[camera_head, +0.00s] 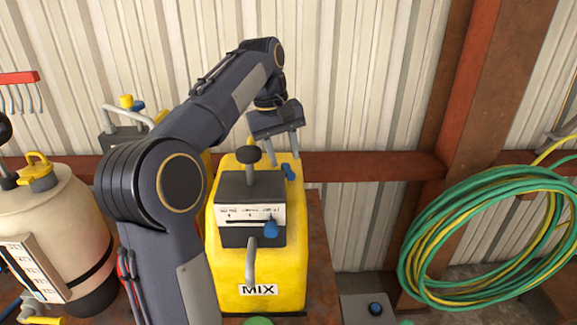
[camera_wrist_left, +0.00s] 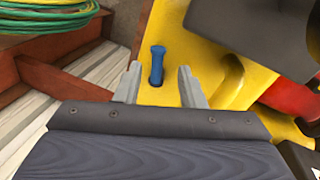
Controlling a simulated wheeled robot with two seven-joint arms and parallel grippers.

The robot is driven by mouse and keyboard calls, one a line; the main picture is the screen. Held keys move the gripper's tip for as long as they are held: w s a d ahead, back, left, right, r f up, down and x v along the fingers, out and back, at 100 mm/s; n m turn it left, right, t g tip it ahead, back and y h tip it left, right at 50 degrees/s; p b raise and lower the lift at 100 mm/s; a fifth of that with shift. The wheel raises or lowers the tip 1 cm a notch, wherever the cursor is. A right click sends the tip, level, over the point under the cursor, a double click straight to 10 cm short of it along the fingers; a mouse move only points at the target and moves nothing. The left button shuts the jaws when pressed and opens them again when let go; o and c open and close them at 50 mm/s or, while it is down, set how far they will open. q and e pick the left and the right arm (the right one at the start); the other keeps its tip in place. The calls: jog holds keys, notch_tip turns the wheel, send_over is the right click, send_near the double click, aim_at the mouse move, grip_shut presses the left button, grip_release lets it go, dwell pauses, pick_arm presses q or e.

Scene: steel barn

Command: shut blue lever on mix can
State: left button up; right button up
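The yellow mix can (camera_head: 285,280) stands on a rusty surface, with a "MIX" label on its front. A blue lever (camera_head: 289,172) stands up at the back of its top. In the left wrist view the blue lever (camera_wrist_left: 157,62) stands between the fingertips, with a gap on each side. My left gripper (camera_head: 284,158) is above and just behind the lever, fingers pointing down. It is open and empty, as the left wrist view also shows (camera_wrist_left: 158,70). A second blue part, a knob (camera_head: 270,229), sits on the slotted white scale of the grey box. My right gripper is not in view.
A grey box with a dark round knob (camera_head: 249,155) and a bent metal pipe (camera_head: 250,262) is on the can. A beige tank (camera_head: 60,225) stands left. A green-yellow hose coil (camera_head: 480,235) hangs right. A red-brown rail (camera_head: 375,167) and corrugated wall are behind.

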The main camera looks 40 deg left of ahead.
aim_at(289, 172)
pick_arm(q)
jog(key=f, duration=0.2)
jog(key=w+f, duration=0.1)
jog(key=shift+d+f, duration=0.25)
jog(key=shift+f, duration=0.3)
